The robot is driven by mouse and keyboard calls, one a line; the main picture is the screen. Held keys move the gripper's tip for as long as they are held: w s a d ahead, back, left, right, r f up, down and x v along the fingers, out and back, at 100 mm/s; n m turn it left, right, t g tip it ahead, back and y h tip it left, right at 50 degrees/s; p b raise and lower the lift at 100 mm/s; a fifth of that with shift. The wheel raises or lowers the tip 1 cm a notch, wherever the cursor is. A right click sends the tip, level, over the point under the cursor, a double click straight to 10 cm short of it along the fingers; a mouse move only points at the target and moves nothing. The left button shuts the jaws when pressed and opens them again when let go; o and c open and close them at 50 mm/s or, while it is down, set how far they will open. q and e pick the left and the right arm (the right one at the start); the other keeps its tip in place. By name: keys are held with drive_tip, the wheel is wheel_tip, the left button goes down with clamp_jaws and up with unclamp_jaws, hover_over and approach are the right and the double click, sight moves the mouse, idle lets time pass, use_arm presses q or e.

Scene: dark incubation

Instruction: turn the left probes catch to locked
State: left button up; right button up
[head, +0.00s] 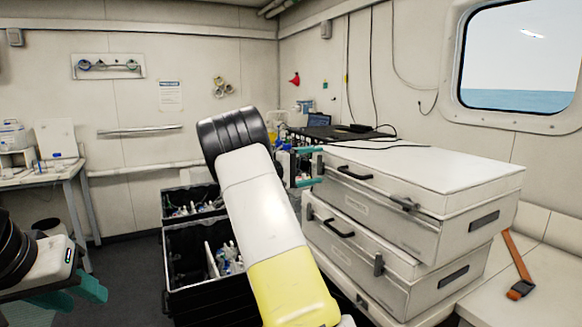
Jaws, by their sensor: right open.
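Two pale cases are stacked at the right, an upper case (450,180) and a lower case (400,285). Their front labels are too small to read, so I cannot tell which is the probes case. The upper case has a dark left catch (319,165), a handle (355,173) and a right catch (404,203). My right gripper (307,166) is open, its teal fingers above and below the upper left catch; contact is unclear. My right forearm hides part of the gripper. My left gripper (78,294) is low at the left, away from the cases; its opening is unclear.
The lower case has its own handle (340,228) and a catch (379,264). Black crates (205,298) with bottles stand on the floor left of the cases. An orange strap (516,262) hangs at the right. A white table (60,172) stands at the far left.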

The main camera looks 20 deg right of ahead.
drive_tip(key=shift+a, duration=0.1)
drive_tip(key=a, duration=0.7)
drive_tip(key=shift+s+a, duration=0.3)
drive_tip(key=shift+s, duration=0.1)
